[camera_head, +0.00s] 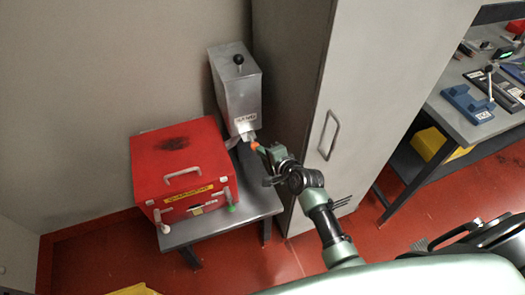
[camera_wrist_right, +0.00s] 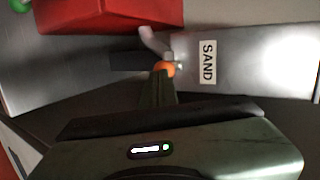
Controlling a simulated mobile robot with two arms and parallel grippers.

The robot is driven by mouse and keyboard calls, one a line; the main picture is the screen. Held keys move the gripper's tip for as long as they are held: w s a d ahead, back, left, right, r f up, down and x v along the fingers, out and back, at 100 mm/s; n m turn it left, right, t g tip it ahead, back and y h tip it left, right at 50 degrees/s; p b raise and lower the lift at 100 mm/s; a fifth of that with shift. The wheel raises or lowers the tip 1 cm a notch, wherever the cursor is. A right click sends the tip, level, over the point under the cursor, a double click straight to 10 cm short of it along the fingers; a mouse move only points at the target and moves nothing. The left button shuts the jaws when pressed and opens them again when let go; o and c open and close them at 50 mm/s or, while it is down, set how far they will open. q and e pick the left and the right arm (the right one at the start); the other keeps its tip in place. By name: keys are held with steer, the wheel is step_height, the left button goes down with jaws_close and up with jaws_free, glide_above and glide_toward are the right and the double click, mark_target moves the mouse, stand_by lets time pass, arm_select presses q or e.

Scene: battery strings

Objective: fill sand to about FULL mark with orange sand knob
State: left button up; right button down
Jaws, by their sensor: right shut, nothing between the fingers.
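The metal sand hopper (camera_head: 236,88) stands on a low grey table against the cabinet, with a SAND label and a black knob on its lid. It also shows in the right wrist view (camera_wrist_right: 255,62), lying sideways. The orange sand knob (camera_wrist_right: 165,69) is at the hopper's lower front, beside a pale spout (camera_wrist_right: 152,42). My right gripper (camera_wrist_right: 160,82) is shut and empty, its fingertips right at the knob; I cannot tell whether they touch it. In the head view my right gripper (camera_head: 264,150) partly covers the knob. No sand level or FULL mark is readable.
A red box (camera_head: 178,155) with a handle and yellow label stands left of the hopper on the low table (camera_head: 262,200). A tall grey cabinet (camera_head: 365,70) rises close on the right. A workbench (camera_head: 450,115) with tools and a yellow bin (camera_head: 430,145) is farther right.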

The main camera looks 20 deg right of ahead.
mark_target(257, 143)
steer(key=shift+w+r+b, duration=0.1)
steer(key=shift+w+b, duration=0.2)
steer(key=shift+w, duration=1.45)
arm_select(q)
steer(key=shift+f, duration=0.25)
arm_select(e)
steer(key=shift+r, duration=0.1)
arm_select(q)
steer(key=shift+r, duration=0.15)
